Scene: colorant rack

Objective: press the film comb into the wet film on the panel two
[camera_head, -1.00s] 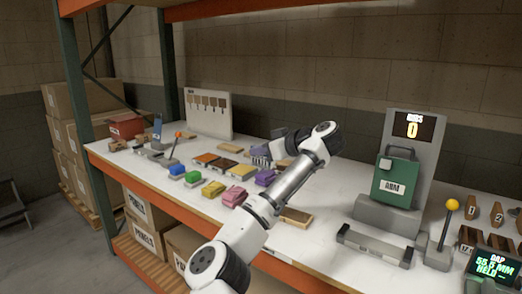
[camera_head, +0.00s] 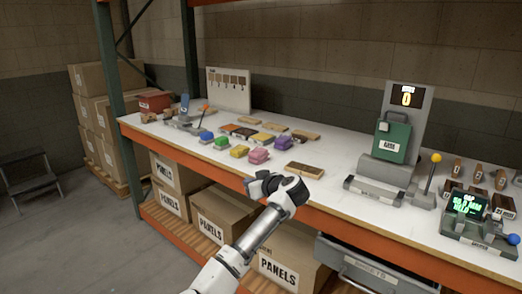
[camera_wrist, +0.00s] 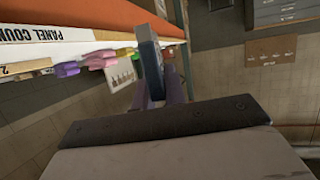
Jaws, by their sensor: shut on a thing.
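My gripper (camera_head: 262,184) is in front of the shelf's orange front edge, left of the arm's dark wrist. In the wrist view, its fingers (camera_wrist: 157,88) are shut on a narrow blue-grey block (camera_wrist: 150,58), which looks like the film comb. The comb's teeth cannot be made out. A brown wooden panel (camera_head: 305,170) lies nearer the front edge. I cannot tell which is panel two.
A green machine (camera_head: 391,140) and a yellow-knobbed lever (camera_head: 432,175) stand to the right. Boxes marked PANELS (camera_head: 226,222) sit below.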

